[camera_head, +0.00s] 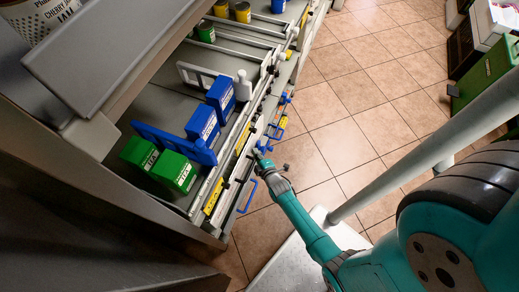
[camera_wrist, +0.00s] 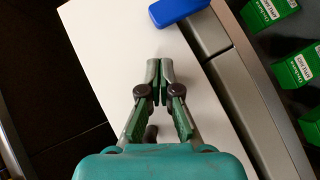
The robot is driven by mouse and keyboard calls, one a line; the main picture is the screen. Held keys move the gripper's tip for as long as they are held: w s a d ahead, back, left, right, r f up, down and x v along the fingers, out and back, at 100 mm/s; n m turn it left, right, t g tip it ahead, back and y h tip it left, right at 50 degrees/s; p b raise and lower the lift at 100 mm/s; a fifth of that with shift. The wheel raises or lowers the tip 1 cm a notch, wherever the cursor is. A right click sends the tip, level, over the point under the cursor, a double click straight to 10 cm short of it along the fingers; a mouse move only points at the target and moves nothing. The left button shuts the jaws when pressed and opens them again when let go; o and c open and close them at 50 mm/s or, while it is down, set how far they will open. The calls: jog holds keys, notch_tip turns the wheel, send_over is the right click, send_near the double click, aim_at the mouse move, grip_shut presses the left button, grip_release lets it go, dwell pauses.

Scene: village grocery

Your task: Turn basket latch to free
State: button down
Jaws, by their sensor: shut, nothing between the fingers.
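My gripper (camera_head: 261,158) is shut and empty at the front edge of the shelf unit. In the wrist view its closed fingertips (camera_wrist: 159,66) are over a pale flat panel (camera_wrist: 115,50). A blue part (camera_wrist: 178,10) lies beyond the tips, apart from them in the picture. In the head view several blue handle-like parts line the shelf front, one (camera_head: 247,196) below my gripper and another (camera_head: 283,121) above it. I cannot tell which blue part is the basket latch, nor how it is turned.
Green boxes (camera_head: 174,172), blue boxes (camera_head: 203,122) and a blue divider (camera_head: 160,143) stand on the shelf behind the front rail. Yellow labels (camera_head: 215,196) run along the edge. The tiled floor (camera_head: 345,90) to the right is open. A green crate (camera_head: 486,75) stands far right.

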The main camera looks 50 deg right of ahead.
jog(key=shift+w+d+f, duration=0.2)
jog(key=shift+d+f, duration=0.25)
jog(key=shift+d, duration=0.3)
jog(key=shift+w+d+f, duration=0.2)
jog(key=shift+d+f, duration=0.2)
jog(key=shift+d, duration=0.35)
